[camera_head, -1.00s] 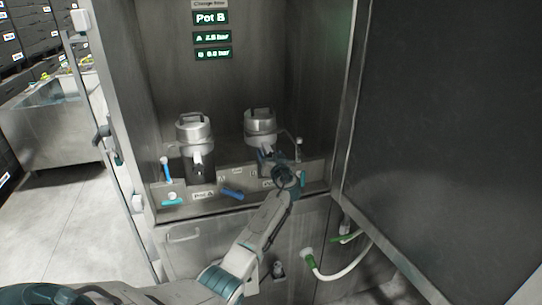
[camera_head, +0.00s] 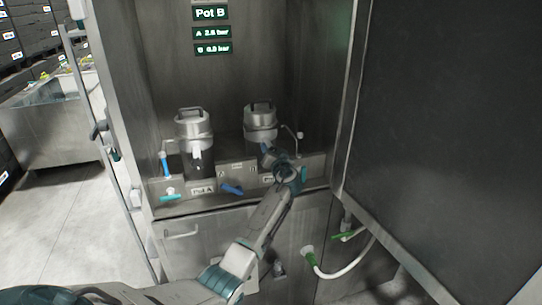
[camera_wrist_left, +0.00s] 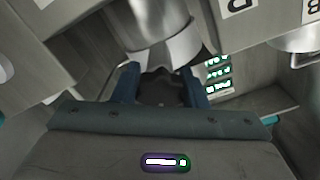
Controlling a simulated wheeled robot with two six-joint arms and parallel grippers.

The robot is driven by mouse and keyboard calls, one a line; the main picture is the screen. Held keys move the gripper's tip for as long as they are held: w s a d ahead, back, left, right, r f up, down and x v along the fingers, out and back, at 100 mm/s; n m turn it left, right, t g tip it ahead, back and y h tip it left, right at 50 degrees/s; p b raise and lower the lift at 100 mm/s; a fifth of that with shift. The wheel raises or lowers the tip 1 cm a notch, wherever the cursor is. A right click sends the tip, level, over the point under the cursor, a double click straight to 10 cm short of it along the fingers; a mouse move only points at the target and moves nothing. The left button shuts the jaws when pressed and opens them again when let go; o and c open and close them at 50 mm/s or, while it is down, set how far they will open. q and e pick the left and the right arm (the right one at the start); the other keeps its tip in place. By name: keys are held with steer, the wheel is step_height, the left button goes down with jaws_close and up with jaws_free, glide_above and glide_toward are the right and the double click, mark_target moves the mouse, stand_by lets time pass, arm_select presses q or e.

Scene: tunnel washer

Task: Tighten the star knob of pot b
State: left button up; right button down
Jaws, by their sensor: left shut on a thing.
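Pot b (camera_head: 261,117) is the right one of two steel pots with a handled lid, inside the steel cabinet. My left gripper (camera_head: 267,150) is at the front of this pot, with the arm reaching up from below. In the left wrist view the dark star knob (camera_wrist_left: 162,88) sits between the two blue fingers (camera_wrist_left: 162,92), under a shiny metal part of the pot (camera_wrist_left: 160,25). The gripper is shut on the knob. In the head view the gripper hides the knob. My right gripper is not in view.
Pot A (camera_head: 194,130) stands to the left. A panel with a blue lever (camera_head: 231,188) runs along the front. A large dark panel (camera_head: 450,130) blocks the right. White hoses with green ends (camera_head: 335,275) hang below.

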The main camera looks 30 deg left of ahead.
arm_select(q)
steer(key=m+b, duration=0.1)
steer(key=m, duration=0.2)
steer(key=shift+f, duration=0.1)
steer(key=m+b, duration=0.1)
steer(key=m, duration=0.2)
steer(key=shift+m, duration=0.3)
steer(key=m, duration=0.3)
steer(key=shift+m, duration=0.3)
steer(key=m+p, duration=0.1)
steer(key=m, duration=0.2)
steer(key=shift+m, duration=0.3)
steer(key=m+p, duration=0.2)
steer(key=m, duration=0.3)
steer(key=shift+m+p, duration=0.3)
steer(key=shift+p, duration=0.1)
steer(key=m+p, duration=0.3)
steer(key=m, duration=0.3)
steer(key=shift+p, duration=0.3)
steer(key=m+p, duration=0.1)
steer(key=m, duration=0.2)
steer(key=shift+m+p, duration=0.3)
steer(key=shift+p, duration=0.05)
steer(key=shift+m+p, duration=0.3)
steer(key=shift+m, duration=1.4)
